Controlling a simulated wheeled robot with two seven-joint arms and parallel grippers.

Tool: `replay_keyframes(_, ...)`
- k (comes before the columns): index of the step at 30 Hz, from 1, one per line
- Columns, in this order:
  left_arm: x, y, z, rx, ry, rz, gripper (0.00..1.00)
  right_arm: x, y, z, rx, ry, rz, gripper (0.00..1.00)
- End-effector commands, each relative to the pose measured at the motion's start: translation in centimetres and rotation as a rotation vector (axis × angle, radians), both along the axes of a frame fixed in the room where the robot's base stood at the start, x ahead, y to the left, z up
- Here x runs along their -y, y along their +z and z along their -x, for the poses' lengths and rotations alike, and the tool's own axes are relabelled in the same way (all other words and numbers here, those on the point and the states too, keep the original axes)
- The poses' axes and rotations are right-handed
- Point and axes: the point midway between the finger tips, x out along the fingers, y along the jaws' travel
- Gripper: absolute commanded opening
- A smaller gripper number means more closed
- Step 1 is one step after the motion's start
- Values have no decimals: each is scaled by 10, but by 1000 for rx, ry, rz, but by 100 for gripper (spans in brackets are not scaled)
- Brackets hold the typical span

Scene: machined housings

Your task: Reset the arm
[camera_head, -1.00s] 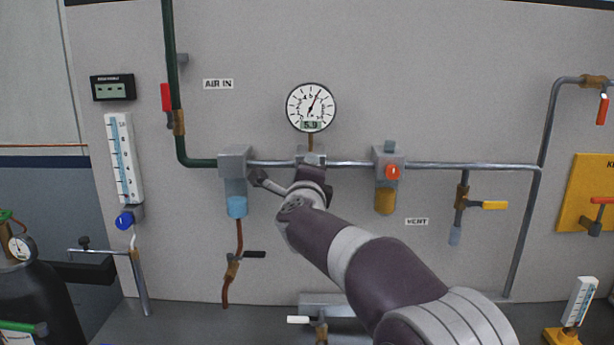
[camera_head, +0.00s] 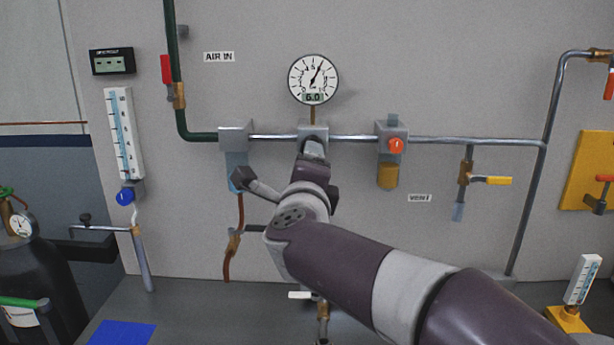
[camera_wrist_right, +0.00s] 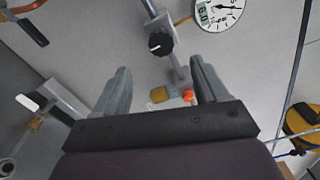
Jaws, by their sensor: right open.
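My right arm (camera_head: 330,265) comes in from the lower right and points at the panel, below the round gauge (camera_head: 313,79). My right gripper (camera_wrist_right: 160,72) is open and empty in the right wrist view, with its two grey fingers apart. A black knob (camera_wrist_right: 160,43) on a grey block shows beyond the fingertips, apparently clear of them. In the head view that block (camera_head: 313,130) sits under the gauge, and my wrist hides the knob. The gauge's small display seems to read 6.0. My left gripper is in neither view.
A horizontal pipe (camera_head: 465,141) crosses the panel on both sides of the block. A blue-bowl filter (camera_head: 237,160) is left, an amber-bowl unit with an orange knob (camera_head: 396,145) right. A black gas cylinder (camera_head: 30,270) stands at far left. A blue mat (camera_head: 122,332) lies on the bench.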

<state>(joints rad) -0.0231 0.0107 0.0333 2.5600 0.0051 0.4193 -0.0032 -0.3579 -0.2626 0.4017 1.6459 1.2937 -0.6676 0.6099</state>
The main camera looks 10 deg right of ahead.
Motion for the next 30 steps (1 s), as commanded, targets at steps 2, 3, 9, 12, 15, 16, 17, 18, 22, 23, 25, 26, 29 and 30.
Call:
replay_keyframes(2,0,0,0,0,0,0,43,-1,0,3,-1,0,-1,73)
replay_keyframes(3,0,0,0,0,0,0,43,-1,0,3,-1,0,-1,73)
replay_keyframes(9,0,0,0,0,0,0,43,-1,0,3,-1,0,2,73)
replay_keyframes(12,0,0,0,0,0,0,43,-18,-4,-1,-41,89,113,73)
replay_keyframes(15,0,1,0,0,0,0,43,-64,-53,1,-179,351,468,73)
replay_keyframes(16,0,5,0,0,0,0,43,-75,-76,6,-245,446,601,73)
replay_keyframes(17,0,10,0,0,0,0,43,-82,-103,14,-319,545,735,73)
replay_keyframes(18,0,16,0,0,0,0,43,-85,-141,29,-424,678,900,73)
replay_keyframes(22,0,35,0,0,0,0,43,-57,-244,102,-754,1078,1274,73)
replay_keyframes(23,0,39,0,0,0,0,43,-47,-261,121,-822,1163,1328,73)
replay_keyframes(25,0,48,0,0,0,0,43,-21,-289,163,-964,1332,1410,73)
replay_keyframes(26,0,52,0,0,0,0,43,-11,-297,179,-1016,1391,1429,73)
replay_keyframes(29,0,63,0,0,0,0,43,18,-311,220,-1150,1521,1440,73)
replay_keyframes(30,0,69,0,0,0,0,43,26,-312,229,-1184,1540,1427,73)
